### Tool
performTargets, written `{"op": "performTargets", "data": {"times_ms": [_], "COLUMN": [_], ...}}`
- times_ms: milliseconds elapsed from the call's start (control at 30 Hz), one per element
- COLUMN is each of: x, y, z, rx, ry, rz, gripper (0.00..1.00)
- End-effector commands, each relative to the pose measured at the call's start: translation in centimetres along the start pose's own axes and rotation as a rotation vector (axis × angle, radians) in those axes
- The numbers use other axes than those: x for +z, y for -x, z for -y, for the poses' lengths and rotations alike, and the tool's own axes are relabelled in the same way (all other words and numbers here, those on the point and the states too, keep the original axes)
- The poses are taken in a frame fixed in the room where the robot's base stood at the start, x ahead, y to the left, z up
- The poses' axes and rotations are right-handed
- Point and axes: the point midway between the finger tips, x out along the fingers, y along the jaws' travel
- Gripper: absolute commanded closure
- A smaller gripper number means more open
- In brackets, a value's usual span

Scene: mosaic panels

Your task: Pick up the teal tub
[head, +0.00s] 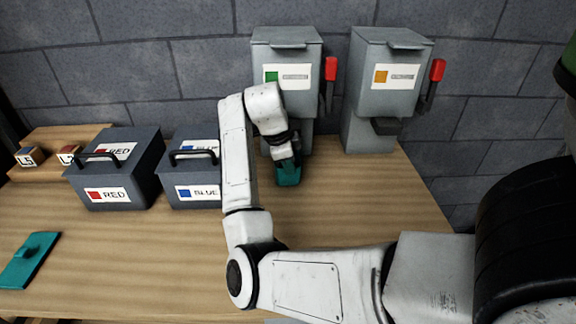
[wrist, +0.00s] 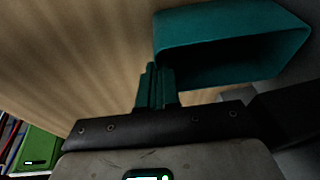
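The teal tub (head: 288,174) is at the back middle of the table, in front of the grey dispenser with the green label. In the wrist view the tub (wrist: 232,42) fills the upper right, with its dark open side toward the camera. My gripper (head: 284,157) is directly above and against the tub in the head view. In the wrist view my gripper (wrist: 156,84) has its narrow fingers close together at the tub's near left corner and appears shut on a teal part of it. The tub's underside is hidden, so I cannot tell whether it touches the table.
The green-label dispenser (head: 287,62) and orange-label dispenser (head: 386,85), each with a red lever, stand behind. The RED box (head: 118,172) and partly hidden BLUE box (head: 190,150) stand left. A teal lid (head: 30,260) lies front left. The table's right side is clear.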

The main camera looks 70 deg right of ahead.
Motion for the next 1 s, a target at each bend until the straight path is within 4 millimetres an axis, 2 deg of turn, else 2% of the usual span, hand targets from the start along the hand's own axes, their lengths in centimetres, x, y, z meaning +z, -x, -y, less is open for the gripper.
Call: {"op": "performTargets", "data": {"times_ms": [233, 433, 1000], "x": [-0.2, -0.9, -0.4], "y": [1.0, 3.5, 4.6], "z": [0.2, 0.6, -7.1], "rx": [-0.003, -0.004, -0.002], "ry": [-0.002, -0.004, 0.002], "rz": [0.001, 0.003, 0.002], "gripper": [1.00, 1.00, 1.00]}}
